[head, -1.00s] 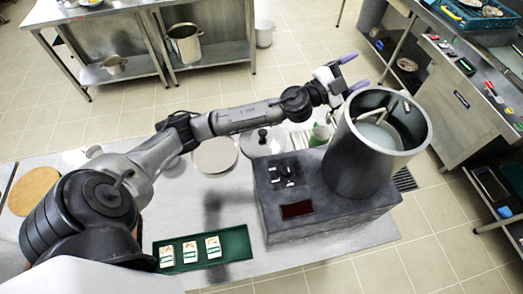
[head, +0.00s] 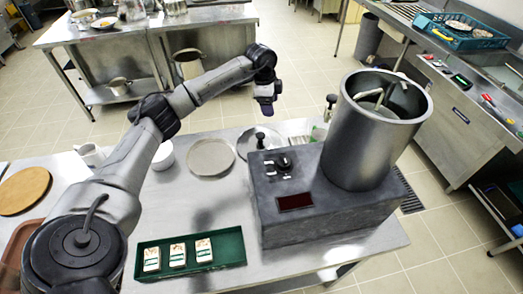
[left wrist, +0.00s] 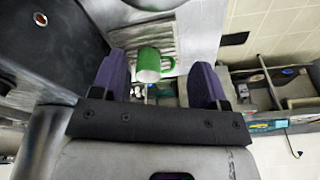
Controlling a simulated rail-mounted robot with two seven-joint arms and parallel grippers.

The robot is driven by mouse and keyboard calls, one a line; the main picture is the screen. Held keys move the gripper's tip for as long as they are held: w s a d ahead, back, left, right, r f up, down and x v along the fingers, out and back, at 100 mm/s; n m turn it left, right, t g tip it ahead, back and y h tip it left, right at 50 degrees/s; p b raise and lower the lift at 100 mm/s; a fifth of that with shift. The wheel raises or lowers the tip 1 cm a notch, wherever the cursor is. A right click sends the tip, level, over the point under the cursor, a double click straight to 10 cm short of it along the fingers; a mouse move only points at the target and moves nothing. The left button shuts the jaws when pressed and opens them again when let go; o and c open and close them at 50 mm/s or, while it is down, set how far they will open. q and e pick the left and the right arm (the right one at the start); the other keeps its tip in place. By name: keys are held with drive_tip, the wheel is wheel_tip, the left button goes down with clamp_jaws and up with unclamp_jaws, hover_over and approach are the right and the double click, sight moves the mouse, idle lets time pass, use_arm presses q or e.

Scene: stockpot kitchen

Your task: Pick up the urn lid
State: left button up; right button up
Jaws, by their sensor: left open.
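The urn lid (head: 245,146) looks like a round silvery lid with a dark knob (head: 260,140). It lies on the steel table behind the grey urn base, which hides part of it. My left gripper (head: 267,107) is above and just behind the lid in the head view, apart from it, with purple fingertips pointing down. In the left wrist view the two purple fingers (left wrist: 162,82) are spread with nothing held between them. The tall steel urn pot (head: 368,145) stands open on its base (head: 320,213). My right gripper is not in view.
A green mug (left wrist: 150,63) shows beyond the fingers in the left wrist view. A round plate (head: 211,158) lies left of the lid. A green tray (head: 222,263) with several small packs is at the front. A wooden board (head: 23,190) lies at far left.

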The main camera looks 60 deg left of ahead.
use_arm(q)
drive_tip(key=s+a+f+n+g+y, duration=0.1)
drive_tip(key=s+a+n+g, duration=0.1)
drive_tip(key=s, duration=0.1)
drive_tip(key=b, duration=0.1)
hover_over(260, 135)
drive_tip(key=f, duration=0.7)
drive_tip(key=shift+a+f, duration=0.25)
drive_tip(key=shift+a, duration=0.05)
drive_tip(key=shift+w+d+f+b, duration=0.15)
drive_tip(key=shift+f+b, duration=0.25)
drive_tip(key=shift+f, duration=1.1)
drive_tip(key=shift+s+d+f+b, duration=0.1)
drive_tip(key=shift+f+b, duration=0.25)
drive_tip(key=shift+f, duration=1.15)
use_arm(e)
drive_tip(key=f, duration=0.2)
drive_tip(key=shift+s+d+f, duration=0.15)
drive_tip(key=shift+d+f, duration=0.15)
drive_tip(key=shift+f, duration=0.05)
use_arm(q)
drive_tip(key=shift+c, duration=0.3)
drive_tip(key=shift+r, duration=0.1)
clamp_jaws()
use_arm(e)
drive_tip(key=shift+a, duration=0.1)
